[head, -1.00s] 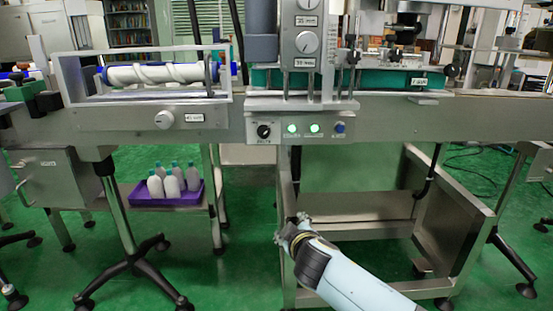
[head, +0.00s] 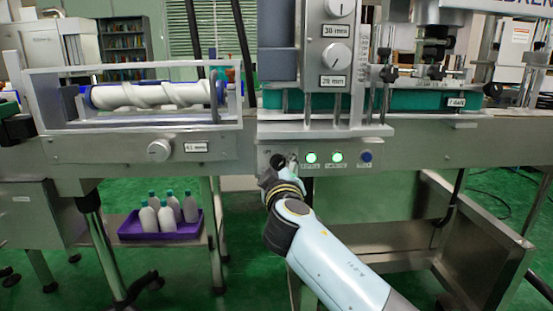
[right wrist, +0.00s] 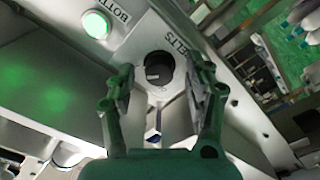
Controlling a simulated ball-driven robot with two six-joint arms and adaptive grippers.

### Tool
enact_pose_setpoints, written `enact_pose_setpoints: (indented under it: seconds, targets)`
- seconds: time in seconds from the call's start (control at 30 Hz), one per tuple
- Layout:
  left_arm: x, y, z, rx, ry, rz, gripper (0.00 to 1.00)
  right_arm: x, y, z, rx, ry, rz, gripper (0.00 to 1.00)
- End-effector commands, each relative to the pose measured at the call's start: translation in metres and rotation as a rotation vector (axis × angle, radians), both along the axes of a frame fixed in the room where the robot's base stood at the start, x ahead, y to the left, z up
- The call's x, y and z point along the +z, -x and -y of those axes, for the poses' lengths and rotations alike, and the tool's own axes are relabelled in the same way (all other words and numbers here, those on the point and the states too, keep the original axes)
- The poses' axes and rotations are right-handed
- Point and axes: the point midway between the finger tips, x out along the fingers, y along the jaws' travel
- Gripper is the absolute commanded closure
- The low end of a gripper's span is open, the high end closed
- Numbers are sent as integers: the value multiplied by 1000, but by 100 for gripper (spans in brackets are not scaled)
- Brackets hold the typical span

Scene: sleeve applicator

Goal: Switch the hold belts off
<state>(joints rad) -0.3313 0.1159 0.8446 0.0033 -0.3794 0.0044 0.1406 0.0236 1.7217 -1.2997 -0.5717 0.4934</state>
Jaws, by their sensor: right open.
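The black rotary knob (right wrist: 158,70), lettered "BELTS", sits on the control panel (head: 388,158) in the right wrist view. A short white mark shows on its face; I cannot tell which setting it marks. My right gripper (head: 279,166) is open in front of the panel's left end and hides most of the knob in the head view. In the right wrist view its two fingers stand on either side of the knob, with no clear contact. Green belts (head: 410,100) run along the conveyor above. My left gripper is not in view.
Two lit green buttons (head: 311,158) (head: 337,158) and a blue button (head: 366,156) are right of the knob. A silver dial (head: 159,150) is on the conveyor side to the left. A purple tray (head: 135,228) of white bottles stands below.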

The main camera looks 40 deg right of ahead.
Motion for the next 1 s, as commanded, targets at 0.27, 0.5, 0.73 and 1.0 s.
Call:
enact_pose_setpoints:
  seconds: [0.27,0.5,0.73,1.0]
  targets:
    - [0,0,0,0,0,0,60,0,1,0,-2,-1,0,47]
    - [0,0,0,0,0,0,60,-1,1,-1,-1,0,0,68]
    - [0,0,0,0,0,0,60,0,1,-1,-1,0,-1,98]
    - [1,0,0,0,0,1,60,0,1,-1,-1,17,-11,100]
